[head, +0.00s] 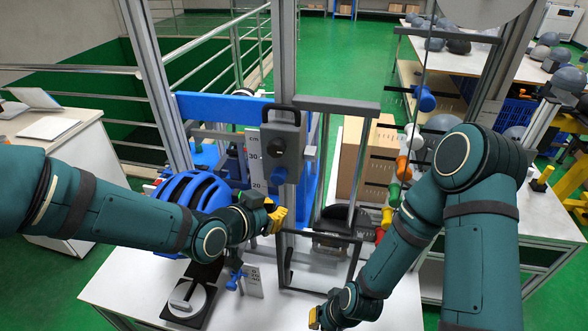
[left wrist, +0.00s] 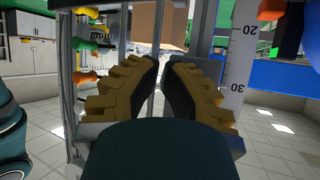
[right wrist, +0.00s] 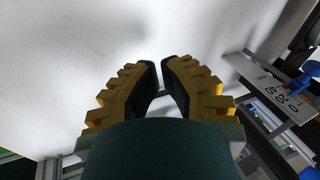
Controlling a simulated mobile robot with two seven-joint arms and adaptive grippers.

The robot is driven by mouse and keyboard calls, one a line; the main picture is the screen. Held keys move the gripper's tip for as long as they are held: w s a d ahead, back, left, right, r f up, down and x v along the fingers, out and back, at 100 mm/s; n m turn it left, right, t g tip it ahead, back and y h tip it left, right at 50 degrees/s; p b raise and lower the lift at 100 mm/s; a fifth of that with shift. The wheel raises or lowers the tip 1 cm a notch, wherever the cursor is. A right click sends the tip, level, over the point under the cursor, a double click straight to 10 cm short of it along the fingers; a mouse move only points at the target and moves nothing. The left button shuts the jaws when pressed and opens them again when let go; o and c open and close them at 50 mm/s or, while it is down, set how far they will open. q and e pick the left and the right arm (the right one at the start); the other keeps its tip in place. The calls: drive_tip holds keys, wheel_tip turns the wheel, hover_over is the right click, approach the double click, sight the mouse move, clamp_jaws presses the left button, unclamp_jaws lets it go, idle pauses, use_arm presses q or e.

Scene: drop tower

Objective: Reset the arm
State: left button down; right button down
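The drop tower's upright post (head: 287,60) stands in the middle of the head view, with a grey block and dark handle (head: 283,145) on it. A grey horizontal bar (head: 340,106) reaches right from near the block's top. My left gripper (head: 277,217) is in front of the post, below the block. In the left wrist view its fingers (left wrist: 165,65) have a narrow gap with nothing between them. My right gripper (head: 316,319) is low over the white tabletop. Its fingers (right wrist: 161,64) also have a narrow empty gap. A blue helmet (head: 190,190) sits left of the post, partly behind my left arm.
A height scale (head: 254,160) stands beside the post; it also shows in the left wrist view (left wrist: 236,60). A dark frame (head: 325,262) is near my right gripper. A round dial scale (head: 187,298) lies at the front left. Coloured knobs (head: 402,168) and a cardboard box (head: 365,160) are right.

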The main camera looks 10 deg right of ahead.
use_arm(q)
drive_tip(key=s+a+f+n+g+y, duration=0.1)
drive_tip(key=s+a+f+n+g, duration=0.1)
drive_tip(key=f, duration=0.7)
drive_tip(key=s+a+f+n+g+y, duration=0.2)
drive_tip(key=s+a+f+n, duration=0.3)
drive_tip(key=s+f, duration=0.2)
drive_tip(key=s+a+f+n+g+y, duration=0.1)
drive_tip(key=s+a+f+n+g, duration=0.2)
drive_tip(key=f, duration=0.9)
drive_tip(key=shift+s+a+f+n, duration=0.1)
drive_tip(key=shift+s+a+n, duration=0.05)
drive_tip(key=shift+s, duration=0.35)
drive_tip(key=shift+s+a+n, duration=0.1)
drive_tip(key=shift+s+n, duration=0.05)
drive_tip(key=shift+s, duration=0.3)
idle(3.3)
